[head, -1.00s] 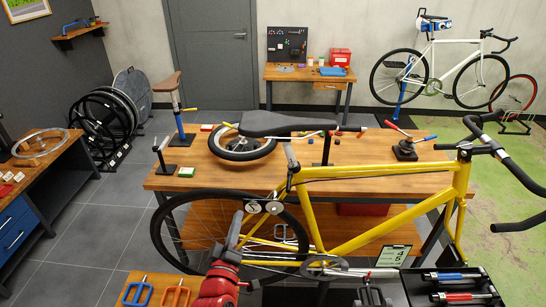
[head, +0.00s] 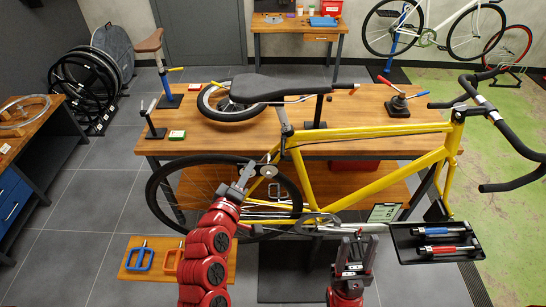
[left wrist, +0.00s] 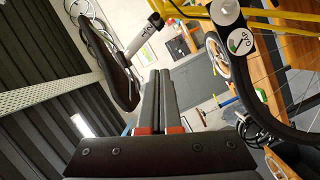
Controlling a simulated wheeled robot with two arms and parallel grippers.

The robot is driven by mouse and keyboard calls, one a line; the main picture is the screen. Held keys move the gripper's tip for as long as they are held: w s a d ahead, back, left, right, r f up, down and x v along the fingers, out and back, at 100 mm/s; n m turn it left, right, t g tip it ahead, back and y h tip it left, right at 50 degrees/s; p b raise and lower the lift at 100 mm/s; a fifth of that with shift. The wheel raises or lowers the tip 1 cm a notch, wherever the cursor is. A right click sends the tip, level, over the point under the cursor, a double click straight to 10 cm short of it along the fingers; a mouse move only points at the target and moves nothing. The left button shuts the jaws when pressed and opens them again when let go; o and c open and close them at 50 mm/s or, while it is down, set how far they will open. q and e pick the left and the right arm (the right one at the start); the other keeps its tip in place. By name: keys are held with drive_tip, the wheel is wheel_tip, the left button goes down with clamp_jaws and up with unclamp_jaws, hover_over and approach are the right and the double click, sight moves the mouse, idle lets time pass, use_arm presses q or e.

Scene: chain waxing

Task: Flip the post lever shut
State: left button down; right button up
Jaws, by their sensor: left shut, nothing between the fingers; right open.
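The yellow bike (head: 370,185) stands in front of the wooden table. Its black saddle (head: 270,87) sits on a silver seat post (head: 283,118). I cannot pick out a lever at its clamp with certainty. My left gripper (head: 245,173) is shut and empty, in front of the rear wheel (head: 163,213), lower than and left of the seat post. In the left wrist view its fingers (left wrist: 162,98) are together, with a black saddle (left wrist: 105,63) to the left and a wheel (left wrist: 252,85) to the right. My right gripper (head: 356,250) is open and empty, low in front of the frame.
The wooden table (head: 400,138) behind the bike holds small stands with levers, including a black stand with red and blue handles (head: 397,100). A tray (head: 408,237) with red and blue tools is at right. A low board (head: 137,245) carries blue and orange handles.

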sight(283, 147)
use_arm(q)
drive_tip(key=w+d+f+b, duration=0.2)
drive_tip(key=w+d+b, duration=0.4)
drive_tip(key=w+b, duration=0.2)
drive_tip(key=shift+d+f+b, duration=0.2)
drive_tip(key=shift+f+b, duration=0.05)
drive_tip(key=shift+b, duration=0.15)
idle(0.3)
